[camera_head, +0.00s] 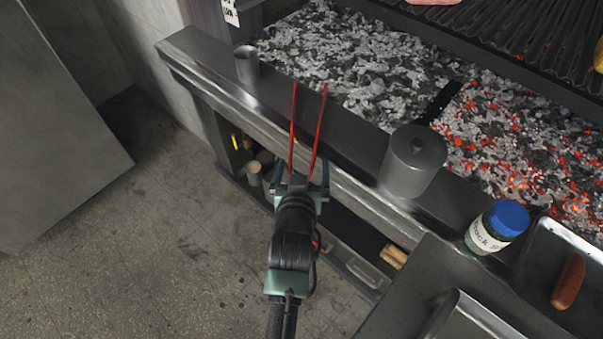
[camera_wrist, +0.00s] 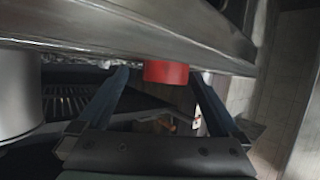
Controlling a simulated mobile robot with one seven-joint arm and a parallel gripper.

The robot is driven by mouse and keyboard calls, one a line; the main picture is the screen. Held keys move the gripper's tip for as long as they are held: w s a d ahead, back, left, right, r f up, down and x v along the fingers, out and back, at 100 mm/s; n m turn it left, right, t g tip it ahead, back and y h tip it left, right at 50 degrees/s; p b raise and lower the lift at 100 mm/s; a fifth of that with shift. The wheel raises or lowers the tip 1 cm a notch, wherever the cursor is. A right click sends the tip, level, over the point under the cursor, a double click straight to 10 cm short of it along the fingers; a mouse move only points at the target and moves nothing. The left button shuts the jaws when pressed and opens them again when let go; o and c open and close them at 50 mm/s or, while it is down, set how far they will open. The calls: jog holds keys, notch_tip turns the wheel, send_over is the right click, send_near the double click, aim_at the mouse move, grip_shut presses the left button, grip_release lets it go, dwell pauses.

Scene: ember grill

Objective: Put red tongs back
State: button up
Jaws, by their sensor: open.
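The red tongs (camera_head: 319,125) show in the head view as two thin red arms spread apart. They reach from near my gripper (camera_head: 300,180) up across the metal ledge to the edge of the coals. In the wrist view a red end of the tongs (camera_wrist: 166,72) lies between the two fingers of my gripper (camera_wrist: 162,85), below the ledge edge. My gripper is open, with a gap on each side of the red end. I cannot tell whether the tongs touch the ledge. The tongs' joined end is hidden in the head view.
A small metal cup (camera_head: 247,65) stands on the ledge (camera_head: 200,62) to the left. A lidded metal canister (camera_head: 410,165) stands right of the tongs. A jar with a blue lid (camera_head: 494,228) and a tray with a sausage (camera_head: 569,281) are further right. Glowing coals (camera_head: 515,155) lie behind.

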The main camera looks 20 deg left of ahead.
jog(key=v, duration=1.3)
jog(key=w+d+r+t+h+p, duration=0.1)
jog(key=w+d+r+t+p, duration=0.2)
jog(key=r, duration=1.1)
jog(key=w+d+r+t+p, duration=0.1)
jog(key=w+d+r+t, duration=0.35)
jog(key=r, duration=1.05)
jog(key=s+d+r+m+t+h+p, duration=0.1)
jog(key=s+r+t, duration=0.1)
jog(key=r, duration=0.8)
jog(key=s+d+r+m+t+h+p, duration=0.1)
jog(key=s+r+t, duration=0.1)
jog(key=r, duration=0.9)
jog(key=s+d+r+m+t+h+p, duration=0.1)
jog(key=s+d+r+t, duration=0.1)
jog(key=r, duration=0.8)
jog(key=shift+s+r+m+t, duration=0.25)
jog(key=shift+s+m+t, duration=0.25)
jog(key=shift+s, duration=0.75)
